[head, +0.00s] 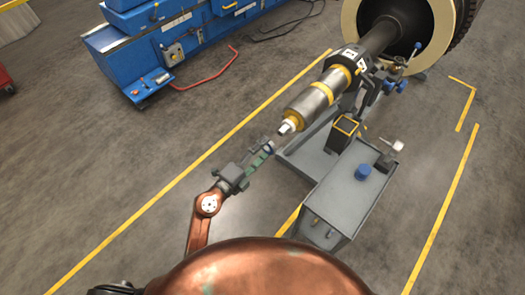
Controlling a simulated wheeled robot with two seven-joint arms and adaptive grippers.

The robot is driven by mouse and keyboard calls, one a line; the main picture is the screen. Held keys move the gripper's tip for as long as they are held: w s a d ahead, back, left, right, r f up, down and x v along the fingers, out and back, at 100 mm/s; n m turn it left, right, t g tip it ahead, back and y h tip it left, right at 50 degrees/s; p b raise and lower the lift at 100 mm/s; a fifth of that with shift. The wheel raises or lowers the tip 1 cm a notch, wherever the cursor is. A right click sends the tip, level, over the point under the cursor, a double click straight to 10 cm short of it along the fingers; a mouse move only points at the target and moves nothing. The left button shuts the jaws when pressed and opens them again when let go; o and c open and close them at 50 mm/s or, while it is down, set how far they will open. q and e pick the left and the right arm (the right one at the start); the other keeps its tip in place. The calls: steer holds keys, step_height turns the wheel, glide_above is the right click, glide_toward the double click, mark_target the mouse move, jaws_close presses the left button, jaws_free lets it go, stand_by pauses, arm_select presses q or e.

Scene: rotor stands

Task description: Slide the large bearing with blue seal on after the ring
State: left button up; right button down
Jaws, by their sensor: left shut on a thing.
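The rotor's grey metal shaft (308,103) slants across the upper middle, with yellow rings around it and a narrow pale end (287,126) pointing toward me. My left gripper (269,149) is just below and left of that end, in line with it. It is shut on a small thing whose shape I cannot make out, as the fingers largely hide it. A round blue piece (363,172) sits on the grey stand top; I cannot tell if it is a bearing. No large bearing with a blue seal can be made out for certain. My right gripper is not in view.
The grey stand (338,197) fills the space right of my gripper, with a dark yellow-rimmed box (342,134) and clamp handles above. Blue machinery (165,45) is at the upper left. The floor left of my gripper is open, crossed by a yellow line.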

mark_target(280, 133)
arm_select(q)
steer(key=shift+b+x, duration=0.65)
steer(key=shift+x, duration=1.65)
steer(key=shift+r, duration=0.1)
steer(key=shift+p, duration=0.6)
steer(key=shift+w+d+p, duration=0.25)
steer(key=shift+p, duration=0.1)
steer(key=shift+w+d, duration=0.15)
steer(key=shift+w, duration=0.1)
steer(key=shift+w+d+p, duration=0.2)
steer(key=shift+w+p, duration=0.1)
steer(key=shift+p, duration=0.05)
steer(key=shift+w+d, duration=0.15)
steer(key=shift+w, duration=0.05)
